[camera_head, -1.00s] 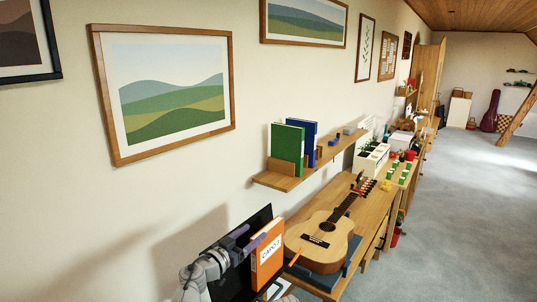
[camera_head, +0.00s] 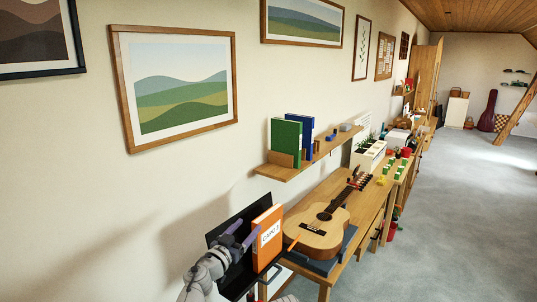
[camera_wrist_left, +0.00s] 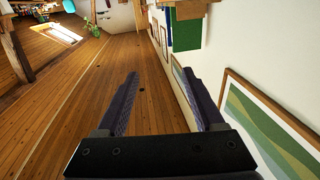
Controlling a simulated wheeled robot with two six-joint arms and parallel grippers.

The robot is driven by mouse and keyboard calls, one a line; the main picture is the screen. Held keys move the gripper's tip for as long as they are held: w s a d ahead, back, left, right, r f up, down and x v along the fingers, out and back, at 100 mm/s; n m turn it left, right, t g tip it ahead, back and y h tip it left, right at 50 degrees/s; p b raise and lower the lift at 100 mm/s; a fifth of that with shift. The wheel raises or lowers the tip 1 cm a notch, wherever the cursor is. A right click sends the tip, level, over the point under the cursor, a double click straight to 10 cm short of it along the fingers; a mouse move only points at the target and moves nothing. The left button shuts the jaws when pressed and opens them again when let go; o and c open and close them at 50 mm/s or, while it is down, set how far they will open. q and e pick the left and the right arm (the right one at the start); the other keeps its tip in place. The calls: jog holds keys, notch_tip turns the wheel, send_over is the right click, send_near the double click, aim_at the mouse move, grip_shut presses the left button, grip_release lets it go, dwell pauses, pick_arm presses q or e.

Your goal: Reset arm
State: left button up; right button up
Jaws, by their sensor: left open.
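My left gripper (camera_head: 243,238) is at the lower left of the head view, just left of the orange box labelled "CAPO 2" (camera_head: 267,238). In the left wrist view the two fingers of my left gripper (camera_wrist_left: 162,80) are spread apart with nothing between them. The orange box stands upright by the guitar (camera_head: 323,228). I cannot tell whether the fingers touch it. My right gripper is in neither view.
A dark upright panel (camera_head: 228,276) is behind my left arm. A wall shelf (camera_head: 276,172) holds green and blue books (camera_head: 286,140). The wooden bench (camera_head: 370,205) runs along the wall. The grey floor (camera_head: 450,230) at right is clear.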

pick_arm(q)
jog(key=s+a+f+n+g+y+b, duration=0.2)
jog(key=a+f+n+y+b, duration=0.15)
jog(key=f+y, duration=0.35)
jog(key=s+a+f+n+g+y+b, duration=0.2)
jog(key=a+f+n+y, duration=0.25)
jog(key=f, duration=0.35)
jog(key=s+d+f+m+g+b, duration=0.1)
jog(key=s+d+f+m+g, duration=0.1)
jog(key=s, duration=0.6)
jog(key=s+d+f+m+g+h+b, duration=0.1)
jog(key=s+d+f+m+g, duration=0.1)
jog(key=s+d+f+g, duration=0.2)
jog(key=s+d+f+m+g+h+b, duration=0.1)
jog(key=s+d+f+m+g, duration=0.1)
jog(key=s+f+g, duration=0.4)
jog(key=s+d+f, duration=0.1)
jog(key=s+f, duration=0.4)
jog(key=s, duration=0.1)
jog(key=shift+s+g, duration=0.35)
jog(key=shift+g, duration=0.05)
